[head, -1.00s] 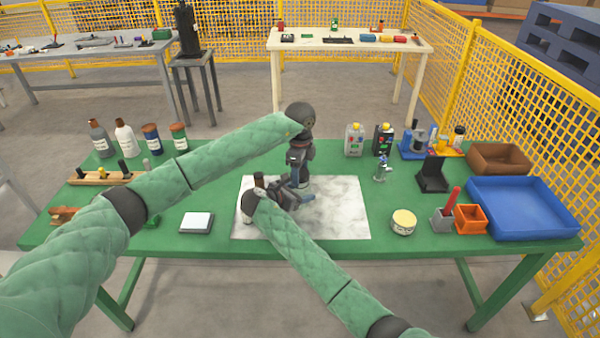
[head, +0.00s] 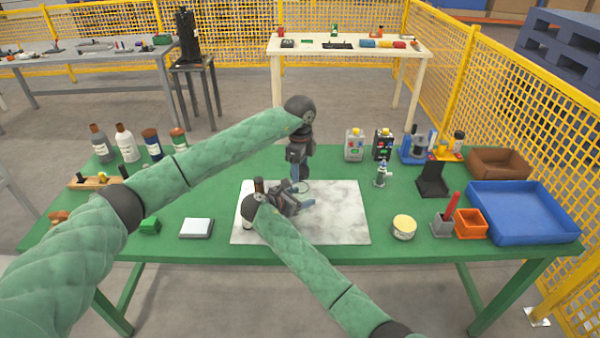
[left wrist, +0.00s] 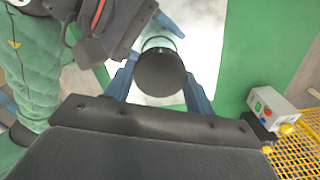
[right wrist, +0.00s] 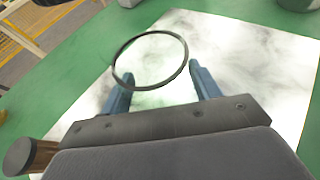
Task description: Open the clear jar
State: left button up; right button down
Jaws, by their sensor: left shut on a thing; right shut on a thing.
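My left gripper (head: 297,178) is above the marble-look mat. In the left wrist view (left wrist: 158,92) its blue fingers are shut on a round black lid (left wrist: 160,74). The clear jar (left wrist: 160,42) shows partly behind the lid. My right gripper (head: 296,206) is low over the mat, its fingers on either side of the jar. In the right wrist view the jar shows as a dark ring (right wrist: 118,72) with no lid on it, between the right fingers (right wrist: 162,90). The mat shows through it; the glass walls are hardly visible.
The pale mat (head: 340,220) lies on a green table. A brown, dark-topped thing (right wrist: 36,157) stands close beside my right gripper. A round cream-topped tin (head: 404,224), an orange bin (head: 470,222) and a blue tray (head: 522,234) are on the right. Bottles (head: 127,143) stand at back left.

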jog(key=shift+c, duration=1.3)
grip_release()
jog(key=shift+a, duration=0.1)
